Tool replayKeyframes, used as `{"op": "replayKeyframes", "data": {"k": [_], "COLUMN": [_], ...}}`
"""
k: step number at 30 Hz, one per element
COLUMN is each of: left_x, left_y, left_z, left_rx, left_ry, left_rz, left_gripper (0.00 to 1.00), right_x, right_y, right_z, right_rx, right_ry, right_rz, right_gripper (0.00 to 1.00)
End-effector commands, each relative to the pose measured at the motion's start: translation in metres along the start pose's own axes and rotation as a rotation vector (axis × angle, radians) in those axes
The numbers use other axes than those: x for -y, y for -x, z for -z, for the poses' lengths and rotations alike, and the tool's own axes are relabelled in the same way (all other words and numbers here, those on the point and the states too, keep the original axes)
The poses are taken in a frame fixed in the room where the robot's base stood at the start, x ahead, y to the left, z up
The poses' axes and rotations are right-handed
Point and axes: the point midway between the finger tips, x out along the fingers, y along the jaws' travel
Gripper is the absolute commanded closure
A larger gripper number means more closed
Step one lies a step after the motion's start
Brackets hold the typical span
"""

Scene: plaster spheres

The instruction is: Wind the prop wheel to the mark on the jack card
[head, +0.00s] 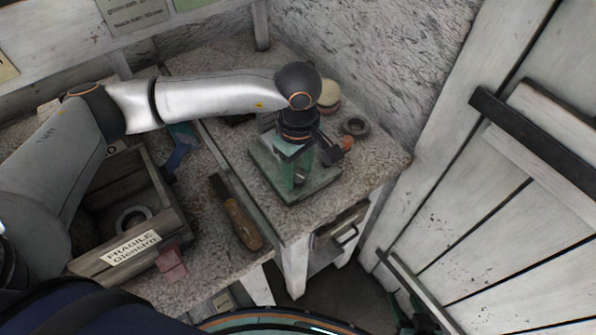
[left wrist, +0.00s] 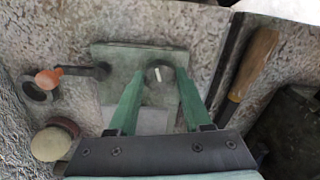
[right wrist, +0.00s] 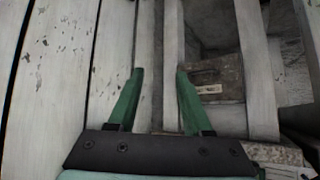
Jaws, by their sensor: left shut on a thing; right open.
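The green jack plate (head: 268,180) lies on the speckled stone top in the head view, and its plate also shows in the left wrist view (left wrist: 112,62). A dark round knob with a white line, apparently the prop wheel (left wrist: 160,75), is on it. My left gripper (left wrist: 157,74) points down over the plate, shut on this wheel. A paler panel (left wrist: 152,122), possibly the jack card, shows between the fingers; I cannot make out a mark on it. My right gripper (right wrist: 158,72) is open and empty, away from the jack, facing white boards.
An orange-tipped lever (left wrist: 50,78), a dark ring (head: 355,126) and a round pale-topped pot (head: 329,93) are close to the jack. A wooden-handled tool (head: 241,222) lies left of it. A wooden crate (head: 160,247) stands further left; a plank door (head: 470,200) is right.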

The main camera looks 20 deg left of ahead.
Motion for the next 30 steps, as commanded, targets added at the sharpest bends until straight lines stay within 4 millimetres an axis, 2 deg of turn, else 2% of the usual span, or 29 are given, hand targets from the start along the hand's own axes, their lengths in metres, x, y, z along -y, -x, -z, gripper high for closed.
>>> {"op": "replayKeyframes", "data": {"k": [1,3,10,18,23,24,30], "left_x": [-0.001,-0.001,0.000,0.001,0.001,0.001,0.001], "left_y": [-0.006,-0.006,-0.004,0.001,0.001,0.001,0.000], "left_z": [0.000,0.001,0.000,0.000,0.000,0.000,0.000], "left_rx": [-0.001,-0.002,-0.002,0.000,0.000,0.000,0.000], "left_ry": [-0.042,-0.110,-0.297,-0.345,-0.343,-0.342,-0.341], "left_rz": [-0.004,-0.006,-0.004,-0.001,-0.001,-0.001,-0.001], "left_gripper": [1.00,1.00,1.00,1.00,1.00,0.46,0.24], "right_x": [-0.001,-0.001,0.001,0.011,0.010,0.010,0.008], "right_y": [-0.010,-0.017,-0.032,-0.034,-0.034,-0.034,-0.035], "right_z": [-0.011,-0.019,-0.038,-0.022,-0.019,-0.020,-0.021], "right_rx": [0.000,0.000,0.019,-0.003,-0.008,-0.008,-0.007], "right_ry": [0.000,0.000,0.000,0.004,0.006,0.006,0.007], "right_rz": [0.000,0.000,0.008,0.029,0.029,0.029,0.026], "right_gripper": [0.50,0.50,0.50,0.50,0.50,0.50,0.50]}}
